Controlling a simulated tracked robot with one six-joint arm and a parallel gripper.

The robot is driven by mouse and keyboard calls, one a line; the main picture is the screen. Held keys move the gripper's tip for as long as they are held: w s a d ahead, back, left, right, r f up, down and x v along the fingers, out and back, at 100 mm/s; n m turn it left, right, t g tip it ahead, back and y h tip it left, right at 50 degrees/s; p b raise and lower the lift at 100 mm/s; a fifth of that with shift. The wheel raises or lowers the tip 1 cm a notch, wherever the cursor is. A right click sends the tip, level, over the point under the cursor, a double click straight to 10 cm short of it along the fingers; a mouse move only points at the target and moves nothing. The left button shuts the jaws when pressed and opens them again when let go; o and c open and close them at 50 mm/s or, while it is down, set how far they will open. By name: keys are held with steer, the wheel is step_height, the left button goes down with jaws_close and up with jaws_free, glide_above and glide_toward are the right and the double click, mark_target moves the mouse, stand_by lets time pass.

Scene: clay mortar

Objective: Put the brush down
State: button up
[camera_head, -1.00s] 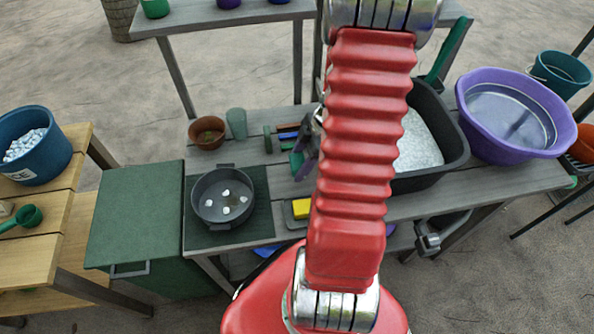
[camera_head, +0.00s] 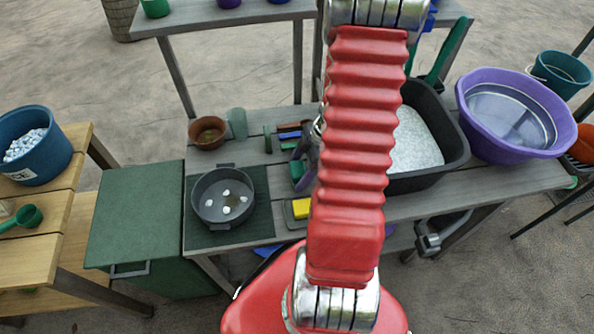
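My gripper (camera_head: 308,150) shows only in part at the left edge of my red arm. The arm hides most of it, and its fingers are too small and covered to read as open or shut. A green piece (camera_head: 297,170) shows just below it, at the bench; I cannot tell whether this is the brush or whether it is held. Several small red, blue and green bars (camera_head: 289,135) lie on the grey bench (camera_head: 400,208) just left of the gripper. No brush can be clearly made out.
A dark pan (camera_head: 222,197) with white pieces stands on a dark green mat. A brown pot (camera_head: 207,132), a green cup (camera_head: 237,124) and a yellow block (camera_head: 301,208) are nearby. A black tub (camera_head: 455,150) and purple basin (camera_head: 478,77) stand right.

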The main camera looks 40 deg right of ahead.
steer(key=shift+r, duration=0.1)
steer(key=v, duration=1.2)
steer(key=shift+a, duration=0.1)
stand_by(0.7)
steer(key=w+a+r+m+h, duration=0.2)
steer(key=w+a+r+m, duration=0.2)
steer(key=a+r, duration=0.9)
steer(key=s+a+r+m+t+h, duration=0.1)
steer(key=s+a+r+m, duration=0.1)
steer(key=a, duration=0.5)
steer(key=s+a+r+m+t, duration=0.2)
steer(key=s+a+r+m, duration=0.1)
steer(key=a+r+m, duration=0.2)
steer(key=a+r, duration=0.1)
steer(key=a, duration=0.1)
steer(key=shift+s+a+h, duration=0.15)
steer(key=shift+a+h, duration=0.25)
steer(key=shift+r, duration=0.1)
